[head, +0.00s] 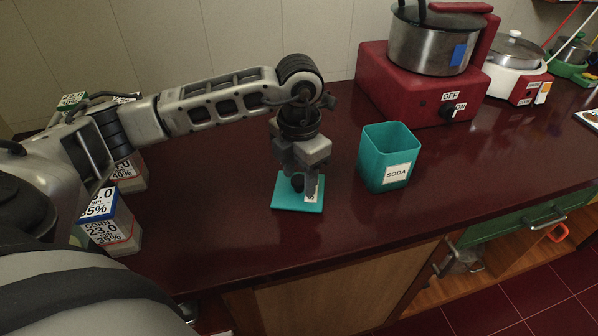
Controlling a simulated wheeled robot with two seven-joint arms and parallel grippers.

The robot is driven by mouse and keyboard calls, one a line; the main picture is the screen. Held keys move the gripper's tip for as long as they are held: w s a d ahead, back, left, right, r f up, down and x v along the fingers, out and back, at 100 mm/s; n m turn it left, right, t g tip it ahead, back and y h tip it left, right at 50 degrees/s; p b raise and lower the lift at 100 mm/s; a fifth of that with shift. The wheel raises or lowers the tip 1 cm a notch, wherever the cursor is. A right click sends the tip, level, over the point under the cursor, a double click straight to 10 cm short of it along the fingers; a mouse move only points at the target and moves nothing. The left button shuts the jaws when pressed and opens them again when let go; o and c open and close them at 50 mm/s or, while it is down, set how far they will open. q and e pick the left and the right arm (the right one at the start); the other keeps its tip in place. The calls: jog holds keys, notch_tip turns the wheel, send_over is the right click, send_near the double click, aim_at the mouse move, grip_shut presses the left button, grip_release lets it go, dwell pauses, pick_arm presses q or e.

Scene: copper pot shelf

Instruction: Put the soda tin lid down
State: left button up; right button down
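The soda tin lid (284,196) is a flat teal square with a partly hidden white label. It lies level at the counter surface, left of the tin; I cannot tell for sure whether it rests on the counter or is just above it. My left gripper (305,186) points straight down over the lid, with its fingertips at the lid's middle. They hide part of the label, and the gap between the fingers is unclear. The soda tin (388,150) is a teal square box labelled SODA, upright and open at the top. My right gripper is out of view.
A red cooker (400,92) with a steel pot (425,48) stands behind the tin. Labelled boxes (112,235) stand at the left under my arm. The dark red counter (220,235) is clear around the lid, and its front edge is near. A green drawer (520,225) is below right.

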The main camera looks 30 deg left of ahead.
aim_at(300, 179)
pick_arm(q)
jog(key=shift+r, duration=0.3)
notch_tip(300, 179, up, 12)
jog(key=shift+f, duration=0.15)
dwell(0.5)
